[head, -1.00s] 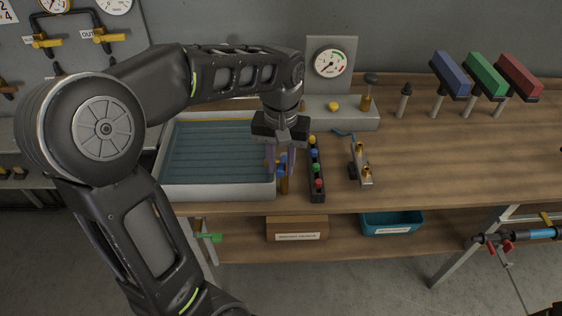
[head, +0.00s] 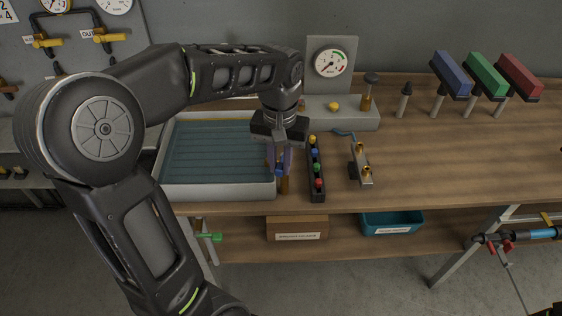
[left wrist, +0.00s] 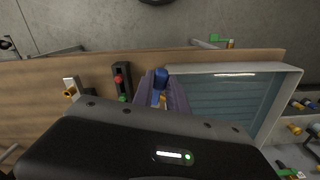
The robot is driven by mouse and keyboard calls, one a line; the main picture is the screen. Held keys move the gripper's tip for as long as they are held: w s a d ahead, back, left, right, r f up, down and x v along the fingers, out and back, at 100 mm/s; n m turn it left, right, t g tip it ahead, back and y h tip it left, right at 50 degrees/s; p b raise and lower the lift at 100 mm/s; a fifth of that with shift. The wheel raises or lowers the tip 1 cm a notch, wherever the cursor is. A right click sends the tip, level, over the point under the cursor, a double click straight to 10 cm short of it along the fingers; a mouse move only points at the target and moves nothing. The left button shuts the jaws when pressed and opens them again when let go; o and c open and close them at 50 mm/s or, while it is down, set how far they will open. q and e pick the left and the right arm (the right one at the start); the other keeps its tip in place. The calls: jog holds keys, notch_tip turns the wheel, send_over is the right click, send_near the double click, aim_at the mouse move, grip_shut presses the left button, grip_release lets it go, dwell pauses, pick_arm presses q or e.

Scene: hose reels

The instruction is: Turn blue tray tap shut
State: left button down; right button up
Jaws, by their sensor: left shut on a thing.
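The blue tap (head: 279,172) sits at the right side of the grey tray (head: 217,191), which has a blue-green ribbed inside. A brass-coloured part shows beside its blue handle. My left gripper (head: 280,163) points down over the tap, with its purple fingers shut on the handle. In the left wrist view the blue handle (left wrist: 161,75) shows between the fingers (left wrist: 162,92), next to the tray wall. The fingers and palm hide part of the tap, so I cannot tell its exact angle.
A black strip with coloured knobs (head: 316,178) stands close to the right of the gripper. A small brass-fitted bracket (head: 361,162) is further right. A gauge (head: 331,62) stands behind.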

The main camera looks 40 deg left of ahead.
pick_arm(q)
jog(key=a+m, duration=0.1)
jog(key=m, duration=0.1)
jog(key=a+m, duration=0.1)
jog(key=m, duration=0.2)
jog(key=a+m, duration=0.1)
jog(key=m, duration=0.1)
jog(key=shift+a+m, duration=0.15)
jog(key=shift+m, duration=0.25)
jog(key=shift+w+a+m, duration=0.3)
jog(key=shift+a+m, duration=0.1)
jog(key=shift+m, duration=0.8)
jog(key=shift+w+a+m, duration=0.25)
jog(key=shift+a+m, duration=0.15)
jog(key=shift+m, duration=0.8)
jog(key=shift+w+a+m, duration=0.3)
jog(key=shift+a+m, duration=0.1)
jog(key=shift+m, duration=0.8)
jog(key=c, duration=1.3)
grip_release()
jog(key=shift+r, duration=0.1)
